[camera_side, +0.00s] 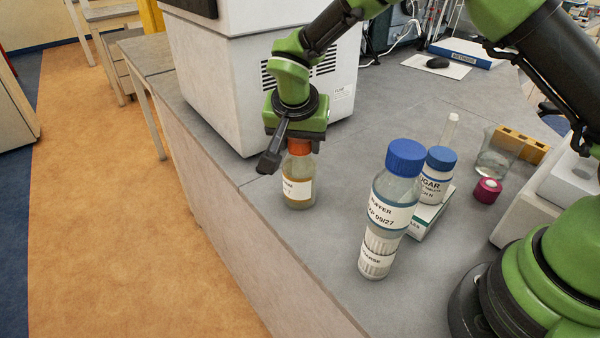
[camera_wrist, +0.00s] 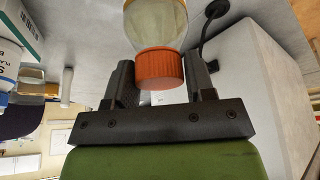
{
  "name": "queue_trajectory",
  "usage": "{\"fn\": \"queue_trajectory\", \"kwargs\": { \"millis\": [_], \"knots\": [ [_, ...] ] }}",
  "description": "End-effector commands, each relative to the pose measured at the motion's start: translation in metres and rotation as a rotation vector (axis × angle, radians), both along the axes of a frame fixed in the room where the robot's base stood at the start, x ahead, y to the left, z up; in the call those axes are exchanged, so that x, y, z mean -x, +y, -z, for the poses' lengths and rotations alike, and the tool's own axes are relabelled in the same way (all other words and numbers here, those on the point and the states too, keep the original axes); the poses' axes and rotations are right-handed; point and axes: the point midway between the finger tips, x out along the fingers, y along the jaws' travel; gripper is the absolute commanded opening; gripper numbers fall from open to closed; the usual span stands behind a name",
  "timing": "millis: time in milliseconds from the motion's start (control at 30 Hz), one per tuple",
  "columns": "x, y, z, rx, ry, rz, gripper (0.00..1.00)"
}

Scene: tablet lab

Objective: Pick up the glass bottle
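A glass bottle with an orange cap, a white label and yellowish contents (camera_side: 299,190) stands upright on the grey bench near its left edge. My gripper (camera_side: 290,155) is right above it, with the fingers pointing down at cap height. In the wrist view my gripper (camera_wrist: 160,72) is open, one finger on each side of the orange cap (camera_wrist: 160,68), with gaps showing between cap and fingers. The bottle body (camera_wrist: 156,22) extends beyond the fingertips. In the side view the gripper partly hides the cap.
A blue-capped sugar jar (camera_side: 436,182), a beaker (camera_side: 496,155) and a magenta-capped item (camera_side: 487,190) are farther right. A white machine (camera_side: 215,75) stands close behind my gripper.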

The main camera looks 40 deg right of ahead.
Motion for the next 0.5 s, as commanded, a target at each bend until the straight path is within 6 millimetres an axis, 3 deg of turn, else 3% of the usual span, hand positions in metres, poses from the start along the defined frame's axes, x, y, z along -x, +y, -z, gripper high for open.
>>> {"fn": "queue_trajectory", "kwargs": {
  "millis": [33, 200, 500],
  "knots": [
    [0.0000, 0.0000, -0.0001, 0.000, 0.000, 0.000, 0.38],
    [0.0001, 0.0001, -0.0003, 0.000, 0.000, 0.000, 0.00],
    [-0.0004, 0.0002, -0.0026, -0.001, -0.002, 0.000, 0.00]
  ]
}}
